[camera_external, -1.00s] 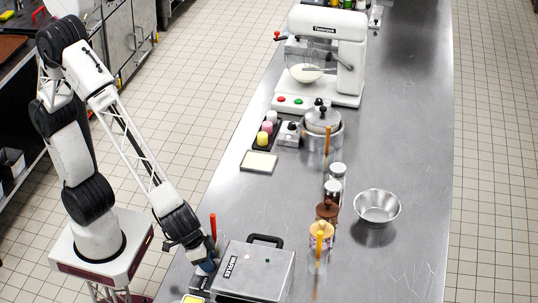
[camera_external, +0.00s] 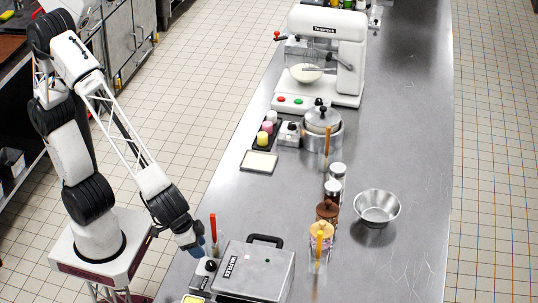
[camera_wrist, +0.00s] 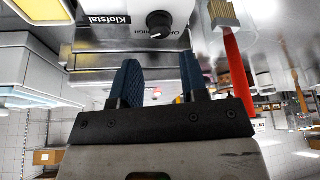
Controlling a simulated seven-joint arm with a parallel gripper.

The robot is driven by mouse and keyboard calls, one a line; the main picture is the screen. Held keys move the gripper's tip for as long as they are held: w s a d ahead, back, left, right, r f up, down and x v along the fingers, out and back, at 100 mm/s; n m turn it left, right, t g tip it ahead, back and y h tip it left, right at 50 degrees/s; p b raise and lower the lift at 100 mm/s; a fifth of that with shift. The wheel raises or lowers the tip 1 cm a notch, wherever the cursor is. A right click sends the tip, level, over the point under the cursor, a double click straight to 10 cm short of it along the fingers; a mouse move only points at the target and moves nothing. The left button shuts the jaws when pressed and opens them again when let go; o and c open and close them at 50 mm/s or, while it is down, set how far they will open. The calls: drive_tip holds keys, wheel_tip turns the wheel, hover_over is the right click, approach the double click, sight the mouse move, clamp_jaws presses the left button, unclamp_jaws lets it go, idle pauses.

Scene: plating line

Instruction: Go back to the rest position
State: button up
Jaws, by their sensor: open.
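My gripper (camera_external: 198,247) is at the near left edge of the steel counter (camera_external: 400,265), beside a small control box with a black knob (camera_external: 210,266). In the wrist view its two blue fingers (camera_wrist: 158,88) stand apart with nothing between them. The same knob box, lettered "Klofstal", shows beyond the fingertips in the wrist view (camera_wrist: 120,22). The gripper looks apart from the box. My arm reaches from its base at the left to the counter edge.
A waffle maker (camera_external: 256,272) with a dark handle stands right of the gripper. A red-handled tool (camera_external: 213,228) stands upright close by. Jars (camera_external: 327,210), a steel bowl (camera_external: 377,207), a lidded pot (camera_external: 322,130) and a mixer (camera_external: 335,50) are farther along.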

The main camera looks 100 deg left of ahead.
drive_tip(key=shift+s+r, duration=0.2)
drive_tip(key=shift+r, duration=0.3)
drive_tip(key=s+a+r+m, duration=0.1)
drive_tip(key=s+a+r, duration=0.2)
drive_tip(key=s+a, duration=0.3)
drive_tip(key=s+a+r+m+g+h, duration=0.1)
drive_tip(key=s+a+r, duration=0.3)
drive_tip(key=s+a, duration=0.2)
drive_tip(key=s+a+r+m, duration=0.1)
drive_tip(key=s+a+r, duration=0.2)
drive_tip(key=s+a, duration=0.3)
drive_tip(key=shift+s+a+r+m+g+h, duration=0.15)
drive_tip(key=shift+s+a+m+g+h, duration=0.2)
drive_tip(key=shift+a, duration=0.2)
